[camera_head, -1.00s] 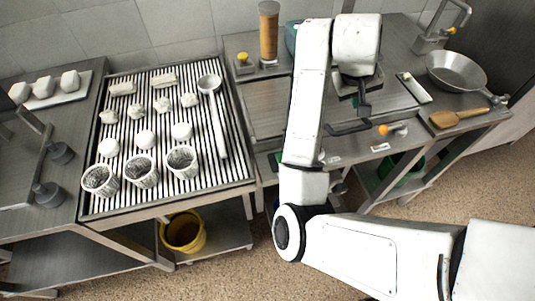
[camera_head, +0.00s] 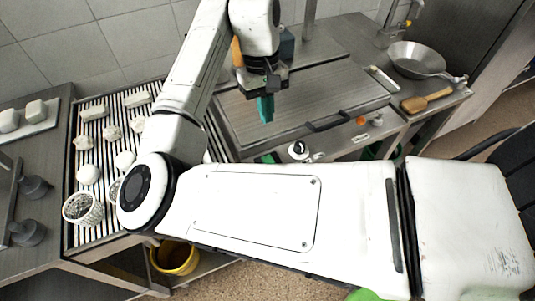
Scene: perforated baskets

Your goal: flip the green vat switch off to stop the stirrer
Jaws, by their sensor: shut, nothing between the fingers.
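The steel vat, with a flat lid (camera_head: 318,92) and a dark handle (camera_head: 328,122), stands right of the slatted drain table. A small green part (camera_head: 268,158) shows at its front edge, just above my arm. It may be the green switch, but its position is too small to read. My gripper (camera_head: 265,108) hangs over the left part of the lid, pointing down, shut and empty. A teal-green piece shows at its tip; I cannot tell whether it is fingertip. The gripper is above and behind the green part, apart from it. No stirrer is visible.
An orange knob (camera_head: 360,121) and a small metal knob (camera_head: 377,120) sit on the front edge. A pan (camera_head: 415,59) and wooden paddle (camera_head: 427,99) lie right. Perforated baskets (camera_head: 82,209) stand left, partly hidden by my arm. A yellow bucket (camera_head: 175,258) is below.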

